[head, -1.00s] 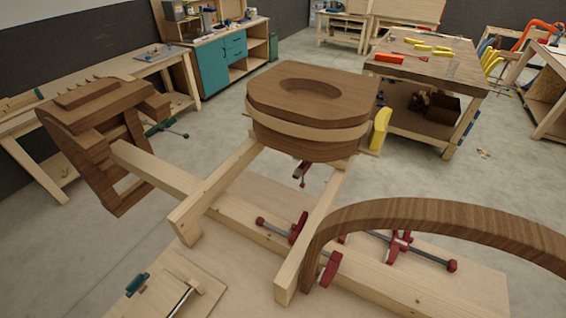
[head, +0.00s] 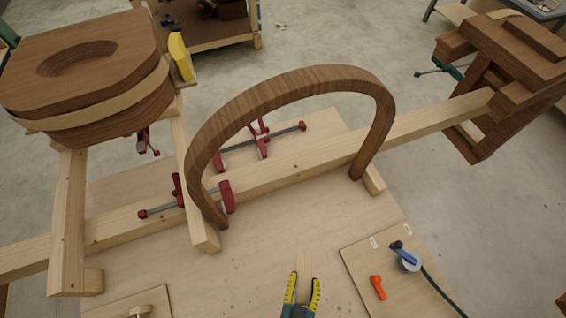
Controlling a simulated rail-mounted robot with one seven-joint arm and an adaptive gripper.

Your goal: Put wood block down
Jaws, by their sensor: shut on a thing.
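My gripper (head: 304,281), with yellow and dark fingers, shows at the bottom middle of the head view. It is shut on a small pale wood block (head: 304,264), whose far end sticks out beyond the fingertips. The block is over the pale plywood bench top (head: 250,262) and nearly matches it in colour. I cannot tell whether the block touches the bench top.
A bent dark wood arch (head: 292,80) stands on the bench beyond my gripper. Red clamps (head: 227,196) lie along the beam. To the right, a board (head: 355,262) carries an orange tool (head: 378,287) and a blue-handled tool (head: 404,255). Bare bench surrounds the gripper.

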